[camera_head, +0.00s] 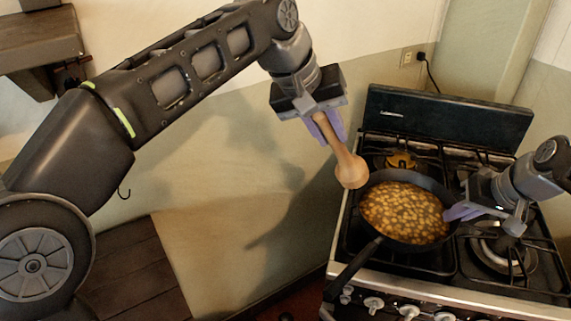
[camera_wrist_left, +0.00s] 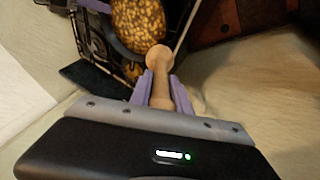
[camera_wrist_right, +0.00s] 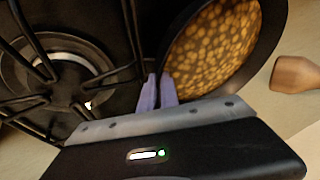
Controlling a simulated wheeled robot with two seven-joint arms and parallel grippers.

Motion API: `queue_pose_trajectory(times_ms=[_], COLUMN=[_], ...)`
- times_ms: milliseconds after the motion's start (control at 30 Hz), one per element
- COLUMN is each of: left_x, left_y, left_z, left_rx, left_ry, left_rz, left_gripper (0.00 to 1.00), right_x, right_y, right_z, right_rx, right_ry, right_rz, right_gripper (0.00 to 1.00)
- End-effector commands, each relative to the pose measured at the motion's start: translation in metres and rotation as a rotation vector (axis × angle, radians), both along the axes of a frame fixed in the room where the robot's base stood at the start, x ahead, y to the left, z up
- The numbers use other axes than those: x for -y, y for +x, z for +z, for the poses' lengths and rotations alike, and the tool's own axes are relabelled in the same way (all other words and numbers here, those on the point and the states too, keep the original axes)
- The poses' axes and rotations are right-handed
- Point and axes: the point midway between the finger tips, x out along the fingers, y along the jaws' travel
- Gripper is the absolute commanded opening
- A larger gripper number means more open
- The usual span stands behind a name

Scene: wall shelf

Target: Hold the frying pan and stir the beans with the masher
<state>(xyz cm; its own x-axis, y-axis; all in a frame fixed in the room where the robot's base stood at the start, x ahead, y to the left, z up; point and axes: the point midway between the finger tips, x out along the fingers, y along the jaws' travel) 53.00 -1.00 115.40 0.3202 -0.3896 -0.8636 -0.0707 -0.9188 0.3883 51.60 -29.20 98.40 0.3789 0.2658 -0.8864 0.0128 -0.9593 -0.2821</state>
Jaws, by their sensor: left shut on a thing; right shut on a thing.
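The dark frying pan (camera_head: 441,238) sits on the stove's left burners, full of brown beans (camera_head: 400,210). Its handle points toward the lower left. My right gripper (camera_head: 452,213) is shut on the pan's right rim; in the right wrist view its purple fingers (camera_wrist_right: 158,92) pinch the pan wall (camera_wrist_right: 262,62). My left gripper (camera_head: 326,127) is shut on the wooden masher (camera_head: 350,170), holding it by its shaft. The masher's round head points down and right, beside the pan's upper left edge and apart from the beans. The masher also shows in the left wrist view (camera_wrist_left: 159,58).
The gas stove (camera_head: 400,265) has black grates and front knobs (camera_head: 374,304). A burner at the right (camera_head: 500,250) is bare. A wall socket with a plug (camera_head: 414,56) is behind. A wooden shelf (camera_head: 40,40) is at upper left.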

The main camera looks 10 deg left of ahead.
Motion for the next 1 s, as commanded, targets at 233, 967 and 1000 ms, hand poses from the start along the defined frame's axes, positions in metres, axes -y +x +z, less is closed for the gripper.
queue_pose_trajectory(times_ms=[233,967,1000], left_x=[0.08,0.102,0.101], left_y=[-0.04,-0.056,-0.056], left_z=[0.04,0.052,0.051], left_rx=[0.086,0.111,0.111], left_ry=[-0.105,-0.136,-0.135], left_rz=[-0.003,0.003,0.004], left_gripper=[0.0,0.0,0.0], right_x=[0.001,0.001,0.001], right_y=[-0.001,-0.001,-0.001], right_z=[-0.001,-0.002,-0.002], right_rx=[-0.003,-0.004,-0.004], right_ry=[-0.001,-0.001,-0.001], right_rz=[0.0,0.001,0.001], right_gripper=[0.0,0.0,0.0])
